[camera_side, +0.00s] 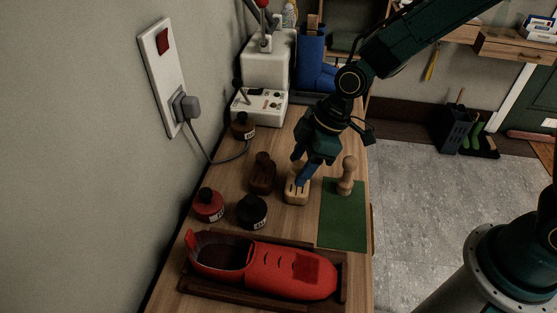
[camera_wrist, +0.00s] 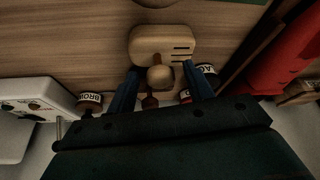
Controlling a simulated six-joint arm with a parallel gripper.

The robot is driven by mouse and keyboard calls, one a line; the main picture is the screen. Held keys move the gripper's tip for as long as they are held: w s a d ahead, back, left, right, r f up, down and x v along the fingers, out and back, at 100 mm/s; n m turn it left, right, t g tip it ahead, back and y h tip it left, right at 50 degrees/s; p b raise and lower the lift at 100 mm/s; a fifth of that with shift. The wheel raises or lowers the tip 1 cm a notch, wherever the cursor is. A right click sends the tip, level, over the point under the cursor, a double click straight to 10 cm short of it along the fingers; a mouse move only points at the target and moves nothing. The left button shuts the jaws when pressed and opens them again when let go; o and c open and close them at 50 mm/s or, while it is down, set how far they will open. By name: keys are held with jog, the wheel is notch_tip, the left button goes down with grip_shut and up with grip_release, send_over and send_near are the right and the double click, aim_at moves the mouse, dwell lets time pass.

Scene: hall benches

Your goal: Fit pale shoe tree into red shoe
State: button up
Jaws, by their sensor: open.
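The pale shoe tree (camera_side: 297,196) is a light wooden block with dark slots and a round knob, standing on the bench. It also shows in the wrist view (camera_wrist: 150,42), its knob between my fingers. My gripper (camera_side: 303,172) is over it, open, with its blue fingers on either side of the knob; the wrist view shows the gripper (camera_wrist: 160,76) with gaps beside the knob. The red shoe (camera_side: 290,270) lies in a dark wooden tray (camera_side: 343,292) at the near end, toe to the right and opening at the left. Part of it shows in the wrist view (camera_wrist: 290,60).
A dark brown shoe tree (camera_side: 262,176) stands just left of the pale one. A red jar (camera_side: 208,206) and a black jar (camera_side: 252,212) stand between it and the tray. A cord hangs at the wall.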

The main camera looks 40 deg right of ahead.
aim_at(299, 163)
jog(key=shift+w+a+f, duration=0.1)
jog(key=shift+a+f, duration=0.1)
jog(key=shift+f, duration=0.3)
grip_shut()
jog(key=shift+r, duration=0.15)
notch_tip(299, 163, up, 20)
dwell(0.9)
jog(key=shift+w+d+f, duration=0.1)
jog(key=shift+f, duration=0.1)
dwell(0.4)
